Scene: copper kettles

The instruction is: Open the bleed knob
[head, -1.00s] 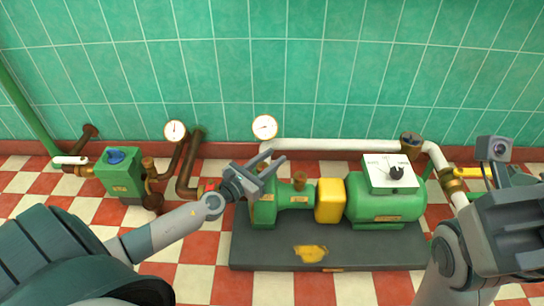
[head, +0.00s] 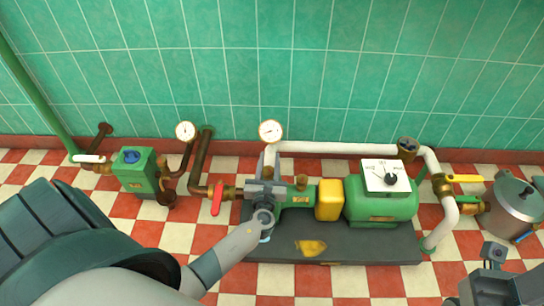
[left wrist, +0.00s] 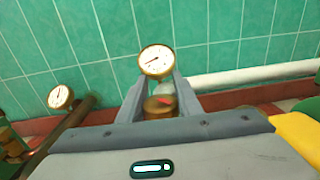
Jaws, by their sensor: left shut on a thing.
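The bleed knob shows in the left wrist view as a short brass knob (left wrist: 160,108) with a red mark on top. It sits between the fingers of my left gripper (left wrist: 158,95), which is shut on it. In the head view my left gripper (head: 267,170) is over the left end of the green pump (head: 296,196) and hides the knob. A white dial gauge (left wrist: 156,61) stands just behind the fingers. My right arm shows at the bottom right of the head view; its fingertips are out of the picture.
A red lever (head: 217,198) is on the pipe left of the pump. A yellow coupling guard (head: 329,200) and a green motor with a white switch box (head: 386,176) stand to the right. A green box with a blue knob (head: 138,172) is at the left. A metal pot (head: 515,207) stands far right.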

